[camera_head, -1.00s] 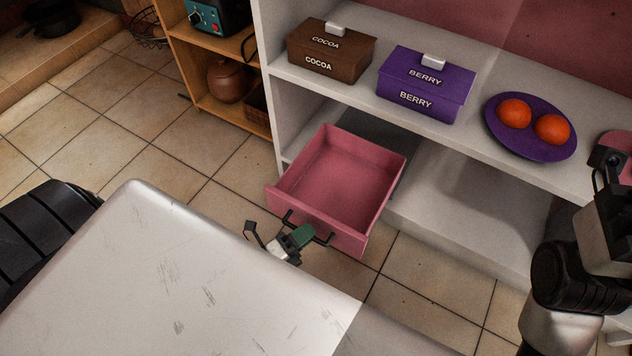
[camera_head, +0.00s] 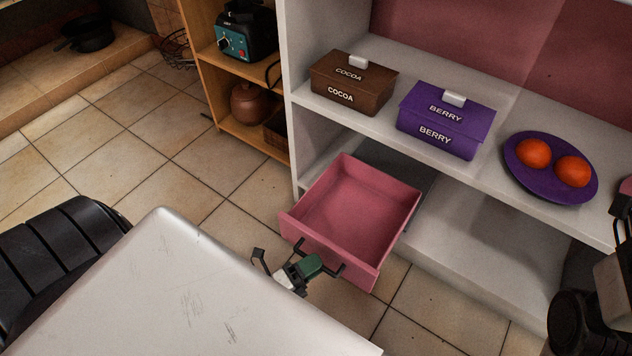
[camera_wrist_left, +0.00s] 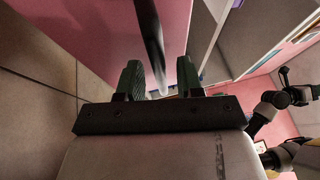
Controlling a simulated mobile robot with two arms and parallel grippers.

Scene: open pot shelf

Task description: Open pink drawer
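The pink drawer (camera_head: 345,205) stands pulled out of the white shelf's lower part, its empty inside showing. Its dark bar handle (camera_head: 330,266) is on the front panel. My left gripper (camera_head: 308,266) is at this handle. In the left wrist view, the handle (camera_wrist_left: 150,40) runs between the two green fingers of my left gripper (camera_wrist_left: 160,82), which stand apart with gaps beside the bar. The pink front panel (camera_wrist_left: 90,30) fills the upper left there. My right arm is partly cut off at the right edge of the head view; its fingertips are unclear.
A brown cocoa box (camera_head: 353,85), a purple berry box (camera_head: 445,120) and a purple plate (camera_head: 520,175) with two oranges stand on the white shelf (camera_head: 375,130) above the drawer. A wooden shelf (camera_head: 262,140) is to the left. Tiled floor (camera_head: 170,135) is free left of the drawer.

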